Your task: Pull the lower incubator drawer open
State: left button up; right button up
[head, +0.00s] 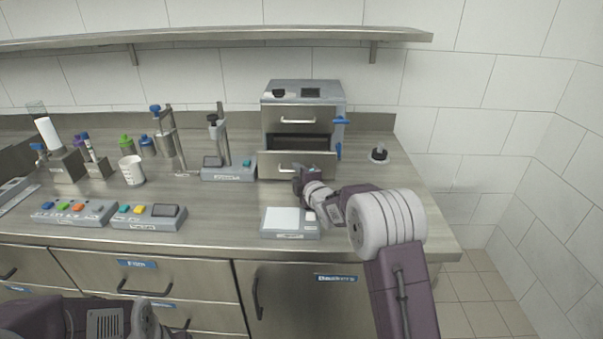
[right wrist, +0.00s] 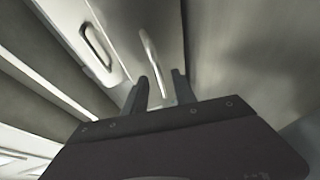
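The incubator (head: 339,100) is a grey box at the back of the counter. Its upper drawer (head: 280,113) is shut. Its lower drawer (head: 318,164) stands partly out, with a dark interior showing above its front. My right gripper (head: 298,181) is at the lower drawer's handle (head: 285,168), which it partly hides in the head view. In the right wrist view, the two fingers (right wrist: 160,88) stand apart with a bar handle (right wrist: 150,58) running between them; firm contact is not visible. My left gripper is not in view; only part of my left arm shows at the bottom left.
A scale with a white plate (head: 283,219) sits in front of the incubator, close to my right forearm. Blue latches (head: 340,121) are on the incubator's right side. A black-knobbed item (head: 379,153) stands right of it. A white cup (head: 132,171) and button boxes (head: 73,213) are left.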

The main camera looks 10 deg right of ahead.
notch_tip(320, 180, up, 4)
jog(key=shift+w+r+p, duration=0.1)
jog(key=shift+r+p, duration=0.05)
jog(key=shift+p, duration=0.35)
jog(key=o, duration=0.4)
jog(key=s+d+r, duration=0.1)
jog(key=s+d+r+p, duration=0.1)
jog(key=d+r, duration=0.1)
jog(key=shift+s+d+r, duration=0.2)
jog(key=shift+s, duration=0.15)
jog(key=s+d+r, duration=0.2)
jog(key=s+d, duration=0.1)
jog(key=s+d+r+p, duration=0.1)
jog(key=s, duration=0.1)
jog(key=shift+s+d+r, duration=0.15)
jog(key=shift+d, duration=0.05)
jog(key=c, duration=0.4)
jog(key=shift+s+d, duration=0.25)
